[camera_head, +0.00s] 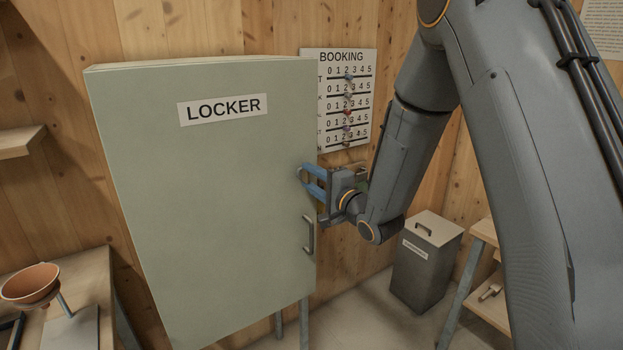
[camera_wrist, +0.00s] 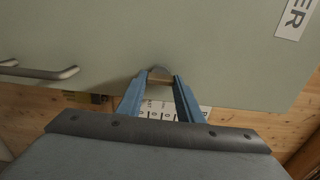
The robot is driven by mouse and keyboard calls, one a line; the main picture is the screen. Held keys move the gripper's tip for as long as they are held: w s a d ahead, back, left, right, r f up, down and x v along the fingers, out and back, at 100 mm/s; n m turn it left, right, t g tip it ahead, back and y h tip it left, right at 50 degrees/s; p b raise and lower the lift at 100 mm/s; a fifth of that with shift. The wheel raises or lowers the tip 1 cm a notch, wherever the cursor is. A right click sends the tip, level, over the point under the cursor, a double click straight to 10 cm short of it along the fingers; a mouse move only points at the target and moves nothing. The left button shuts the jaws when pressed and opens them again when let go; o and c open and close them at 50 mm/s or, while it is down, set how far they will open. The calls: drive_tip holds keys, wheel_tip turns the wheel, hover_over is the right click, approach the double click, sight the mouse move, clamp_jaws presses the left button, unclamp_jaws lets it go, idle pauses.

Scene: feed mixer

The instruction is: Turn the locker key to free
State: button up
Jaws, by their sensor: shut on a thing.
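The grey-green locker (camera_head: 210,220) stands closed, with a LOCKER sign (camera_head: 222,109) on its door. My gripper (camera_head: 308,178) is at the door's right edge, above the bar handle (camera_head: 309,235). In the wrist view, my blue fingers (camera_wrist: 160,82) are shut on the small key (camera_wrist: 160,80), of which a brass-coloured strip shows between the tips. A grey rounded piece (camera_wrist: 159,71) shows at the door face just beyond it. The fingers hide much of the key, and I cannot read its turn position or any marks around it.
A BOOKING board (camera_head: 338,100) with coloured beads hangs on the wooden wall behind the locker's right edge. A grey lidded bin (camera_head: 426,262) stands on the floor to the right. A bench with a brown funnel (camera_head: 30,283) is at lower left.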

drive_tip(key=shift+d, duration=0.1)
drive_tip(key=o, duration=1.1)
drive_tip(key=b+v, duration=0.2)
drive_tip(key=v, duration=0.5)
drive_tip(key=shift+s+d, duration=0.2)
drive_tip(key=shift+s, duration=0.05)
